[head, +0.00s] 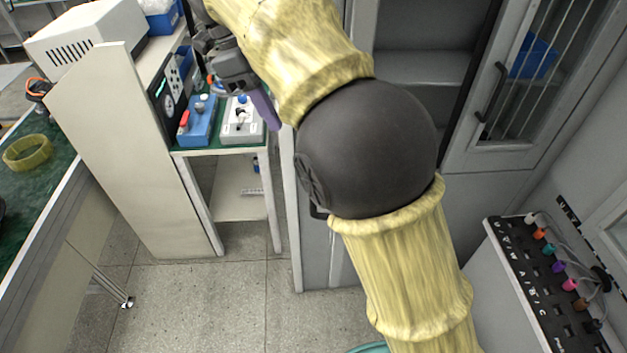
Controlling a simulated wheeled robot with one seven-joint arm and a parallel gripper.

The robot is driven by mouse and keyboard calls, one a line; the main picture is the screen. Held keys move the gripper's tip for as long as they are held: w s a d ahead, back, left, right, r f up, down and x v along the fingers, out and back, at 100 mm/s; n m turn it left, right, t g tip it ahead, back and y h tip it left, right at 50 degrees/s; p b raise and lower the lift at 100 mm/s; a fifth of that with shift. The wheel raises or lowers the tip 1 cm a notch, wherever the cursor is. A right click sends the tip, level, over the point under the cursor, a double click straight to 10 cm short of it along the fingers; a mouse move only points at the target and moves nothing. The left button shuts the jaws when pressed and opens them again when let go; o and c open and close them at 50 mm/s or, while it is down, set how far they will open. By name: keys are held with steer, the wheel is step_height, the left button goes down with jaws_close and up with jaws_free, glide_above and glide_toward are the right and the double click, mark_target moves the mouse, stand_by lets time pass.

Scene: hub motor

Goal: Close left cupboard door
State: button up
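The grey cupboard stands at the centre right, and its inner shelf (425,68) is visible through the open left side. The left cupboard door (313,245) stands open, swung out towards me, with its edge towards the left. My yellow-sleeved arm hides much of it. My gripper (262,108) is at the upper left, just left of the door's edge, over the small bench. A purplish finger shows, but its opening cannot be made out. I cannot tell whether it touches the door. The right cupboard door (540,75), with glass and a dark handle, looks shut.
The small bench holds a blue box (198,122) and a grey switch box (242,122) below my gripper. A green-topped table (62,150) is at the left. A panel with coloured plugs (550,275) stands at the lower right. Floor (205,300) is clear at the lower left.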

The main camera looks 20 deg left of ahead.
steer(key=b+x, duration=0.1)
steer(key=x, duration=1.4)
steer(key=shift+f, duration=0.3)
steer(key=shift+c, duration=0.3)
jaws_close()
